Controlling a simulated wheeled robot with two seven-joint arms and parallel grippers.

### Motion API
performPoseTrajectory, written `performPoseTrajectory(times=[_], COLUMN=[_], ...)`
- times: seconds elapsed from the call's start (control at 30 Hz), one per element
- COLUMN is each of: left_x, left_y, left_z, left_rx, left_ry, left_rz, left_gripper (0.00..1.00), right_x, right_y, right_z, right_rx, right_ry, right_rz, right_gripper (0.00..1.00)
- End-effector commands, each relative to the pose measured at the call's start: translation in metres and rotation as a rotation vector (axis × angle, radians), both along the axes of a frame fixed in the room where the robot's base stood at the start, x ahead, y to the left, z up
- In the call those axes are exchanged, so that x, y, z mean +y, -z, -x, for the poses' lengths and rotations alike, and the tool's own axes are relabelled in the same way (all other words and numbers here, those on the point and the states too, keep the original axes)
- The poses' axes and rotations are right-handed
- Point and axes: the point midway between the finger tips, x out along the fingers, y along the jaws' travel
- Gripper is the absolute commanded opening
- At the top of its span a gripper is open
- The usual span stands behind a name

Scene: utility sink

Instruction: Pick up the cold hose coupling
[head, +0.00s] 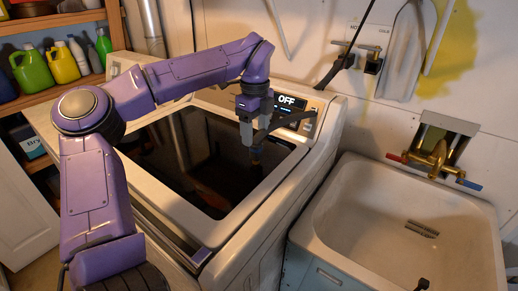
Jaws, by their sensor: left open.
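My left gripper (254,138) is open and points down over the dark lid of the washer, near its control panel. I see no clear hot or cold mark on this coupling. My right gripper is not in view.
The washer's panel (287,100) reads OFF. Wall valves (372,58) with another black hose (335,71) are behind it. A sink (345,215) with a brass faucet (438,158) stands right. Shelves with bottles (62,62) are at left.

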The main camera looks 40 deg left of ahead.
Motion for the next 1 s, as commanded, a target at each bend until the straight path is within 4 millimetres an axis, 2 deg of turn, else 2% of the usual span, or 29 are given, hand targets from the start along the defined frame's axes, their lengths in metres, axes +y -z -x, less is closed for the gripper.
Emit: performPoseTrajectory(times=[0.27, 0.4, 0.63, 0.8, 1.0], left_x=[0.002, 0.002, 0.002, 0.002, 0.002], left_y=[0.038, 0.059, 0.063, 0.062, 0.062], left_z=[-0.001, -0.001, -0.002, -0.002, -0.002], left_rx=[0.004, 0.001, -0.001, -0.001, -0.002], left_ry=[0.002, 0.001, 0.001, 0.001, 0.001], left_rz=[0.000, -0.001, -0.002, -0.002, -0.002], left_gripper=[0.64, 0.64, 0.64, 0.09, 0.06], right_x=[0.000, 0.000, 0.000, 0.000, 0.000], right_y=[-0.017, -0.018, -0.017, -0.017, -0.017], right_z=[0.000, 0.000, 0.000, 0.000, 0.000], right_rx=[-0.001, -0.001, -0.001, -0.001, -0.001], right_ry=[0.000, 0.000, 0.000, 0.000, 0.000], right_rz=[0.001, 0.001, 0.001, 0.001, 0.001], right_gripper=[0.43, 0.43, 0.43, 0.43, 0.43])
